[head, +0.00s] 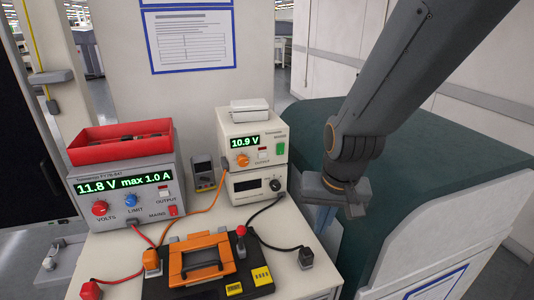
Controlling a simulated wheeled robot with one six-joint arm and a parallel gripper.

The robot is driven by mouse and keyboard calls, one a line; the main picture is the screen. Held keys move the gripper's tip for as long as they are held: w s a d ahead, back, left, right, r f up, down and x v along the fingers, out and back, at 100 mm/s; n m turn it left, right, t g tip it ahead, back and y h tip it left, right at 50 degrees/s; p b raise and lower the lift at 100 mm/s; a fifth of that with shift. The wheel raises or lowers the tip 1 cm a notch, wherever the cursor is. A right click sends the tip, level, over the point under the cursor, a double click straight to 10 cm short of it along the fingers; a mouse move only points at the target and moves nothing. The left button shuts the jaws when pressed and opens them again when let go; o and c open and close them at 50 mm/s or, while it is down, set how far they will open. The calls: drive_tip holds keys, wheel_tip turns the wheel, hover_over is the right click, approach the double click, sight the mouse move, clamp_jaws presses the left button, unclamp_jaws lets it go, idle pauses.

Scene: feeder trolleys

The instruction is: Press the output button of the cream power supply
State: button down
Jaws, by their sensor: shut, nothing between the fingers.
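The cream power supply (226,127) stands at the back of the bench, stacked on another cream unit. Its green display reads 10.9 V. An orange knob sits below the display, and a green mains switch is at the right of its front. The pale output button (263,157) sits between knob and switch, with a small red mark above it. My gripper (323,217) is shut and empty, to the right of and lower in the picture than the button, clear of the supply. It hangs by the bench's right edge, and its fingertips are hard to make out.
A grey power supply (122,209) reading 11.8 V, with a red tray (119,136) on top, stands at left. A lower cream unit (240,196), a handheld meter (203,172), an orange-handled black device (203,262) and cables crowd the bench. A dark green surface (430,150) lies at right.

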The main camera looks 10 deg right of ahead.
drive_tip(key=w+a+r+m+t, duration=0.3)
drive_tip(key=w+a+r+m, duration=0.1)
drive_tip(key=r+m, duration=0.2)
drive_tip(key=w+a+r+m+t+y+p, duration=0.1)
drive_tip(key=w+a+r+m+t, duration=0.2)
drive_tip(key=r+m, duration=0.4)
drive_tip(key=shift+w+a+r+t+y, duration=0.3)
drive_tip(key=shift+w+a+r, duration=0.3)
drive_tip(key=shift+w, duration=0.55)
approach(263, 158)
wheel_tip(263, 158, down, 4)
drive_tip(key=w, duration=0.2)
drive_tip(key=shift+w+a+r+p, duration=0.1)
drive_tip(key=shift+w+a+p, duration=0.1)
drive_tip(key=shift+w+p, duration=0.2)
drive_tip(key=shift+w+a+r+p, duration=0.15)
drive_tip(key=shift+w+p, duration=0.15)
drive_tip(key=shift+w, duration=0.25)
